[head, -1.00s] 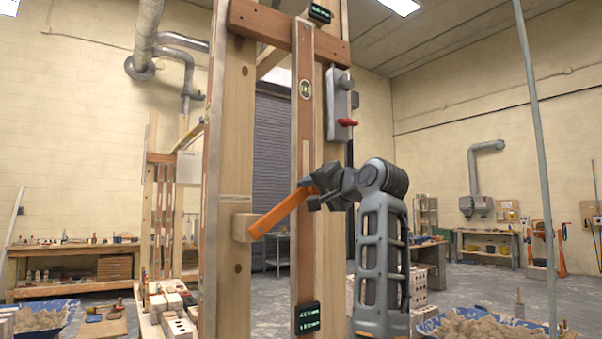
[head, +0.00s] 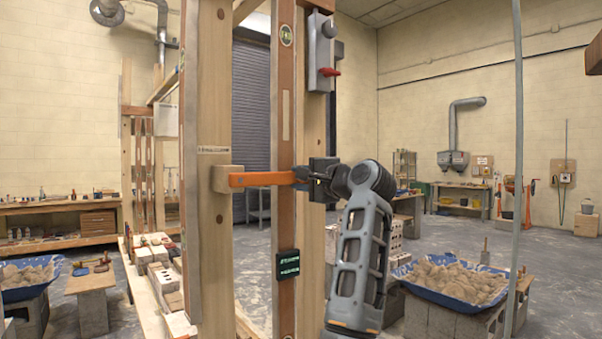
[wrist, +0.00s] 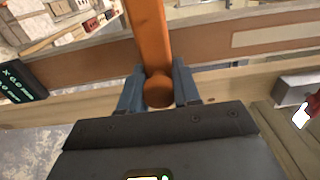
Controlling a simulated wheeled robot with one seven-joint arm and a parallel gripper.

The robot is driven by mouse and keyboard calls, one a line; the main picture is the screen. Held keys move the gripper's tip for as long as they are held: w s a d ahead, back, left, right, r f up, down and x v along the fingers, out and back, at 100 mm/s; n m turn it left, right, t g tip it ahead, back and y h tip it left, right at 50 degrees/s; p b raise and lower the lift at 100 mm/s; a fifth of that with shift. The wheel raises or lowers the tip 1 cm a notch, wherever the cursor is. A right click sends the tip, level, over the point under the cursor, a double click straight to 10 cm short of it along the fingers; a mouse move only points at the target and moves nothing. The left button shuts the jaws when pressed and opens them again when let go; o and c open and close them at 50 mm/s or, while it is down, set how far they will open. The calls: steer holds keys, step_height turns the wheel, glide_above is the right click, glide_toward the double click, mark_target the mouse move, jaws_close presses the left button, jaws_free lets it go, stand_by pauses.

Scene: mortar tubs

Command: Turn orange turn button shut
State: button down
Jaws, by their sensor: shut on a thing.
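The orange turn button (head: 262,179) is a flat bar on a wooden block (head: 222,178) fixed to the left upright post. It lies about level and reaches right across the front of the brown spirit level (head: 284,120). My gripper (head: 303,177) is shut on the bar's right end. In the wrist view the orange bar (wrist: 149,35) runs down between the two fingers of my gripper (wrist: 159,92), and its rounded end shows between them.
A grey box with a red lever (head: 321,55) is on the right post above my gripper. A dark display (head: 288,264) is low on the spirit level. A blue tub of mortar (head: 452,282) stands at right, and a thin grey pole (head: 517,150) rises in front of it.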

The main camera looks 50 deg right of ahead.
steer(key=shift+f, duration=0.3)
steer(key=c, duration=0.8)
jaws_free()
steer(key=shift+r, duration=0.1)
steer(key=shift+c, duration=0.2)
steer(key=b+v, duration=0.1)
steer(key=v, duration=0.7)
steer(key=shift+b, duration=0.3)
steer(key=shift+w, duration=0.1)
